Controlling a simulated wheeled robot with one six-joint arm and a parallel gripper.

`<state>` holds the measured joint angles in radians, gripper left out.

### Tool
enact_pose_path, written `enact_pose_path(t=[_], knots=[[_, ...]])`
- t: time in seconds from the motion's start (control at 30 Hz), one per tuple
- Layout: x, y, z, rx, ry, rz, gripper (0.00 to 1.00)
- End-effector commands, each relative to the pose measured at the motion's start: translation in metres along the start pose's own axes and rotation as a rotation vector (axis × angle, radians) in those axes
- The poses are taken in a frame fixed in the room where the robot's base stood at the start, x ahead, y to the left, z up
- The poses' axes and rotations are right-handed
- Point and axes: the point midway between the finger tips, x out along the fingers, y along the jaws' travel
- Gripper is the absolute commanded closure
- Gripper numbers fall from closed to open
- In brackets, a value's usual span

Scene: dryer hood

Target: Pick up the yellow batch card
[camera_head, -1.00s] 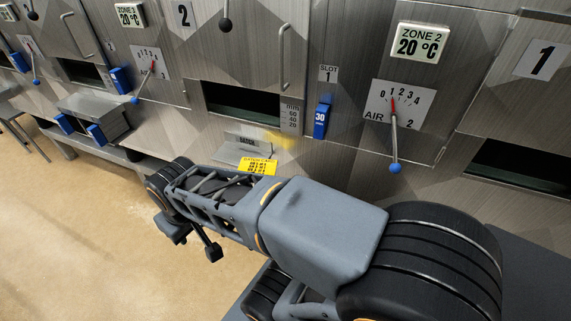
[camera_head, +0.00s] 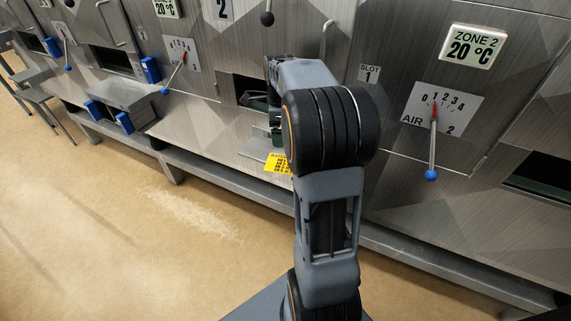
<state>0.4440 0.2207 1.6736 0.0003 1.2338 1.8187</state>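The yellow batch card (camera_head: 278,163) shows at the front of a small metal ledge below the zone 2 opening, with dark print on it. Its right end is hidden behind my arm. My arm rises in the middle of the view and bends at a large dark joint just right of the card. My gripper is mostly hidden behind that joint; a dark part that seems to belong to it (camera_head: 258,99) shows in front of the opening, above the card. I cannot tell whether its fingers are open or shut, or whether it touches anything.
The steel dryer wall has an air lever with a blue knob (camera_head: 431,174) on the right and another lever (camera_head: 174,78) on the left. A metal box with blue handles (camera_head: 124,122) sticks out at the left. A low rail (camera_head: 220,185) runs along the wall's foot.

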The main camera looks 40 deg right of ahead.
Motion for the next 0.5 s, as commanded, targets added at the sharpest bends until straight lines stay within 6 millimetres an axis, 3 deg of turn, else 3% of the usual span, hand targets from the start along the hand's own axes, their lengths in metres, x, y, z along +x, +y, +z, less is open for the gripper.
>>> enact_pose_path(t=[0.17,0.5], knots=[[0.018,-0.012,-0.009,0.128,0.005,0.015,0.0],[0.074,-0.012,-0.009,0.138,0.005,0.015,0.0]])
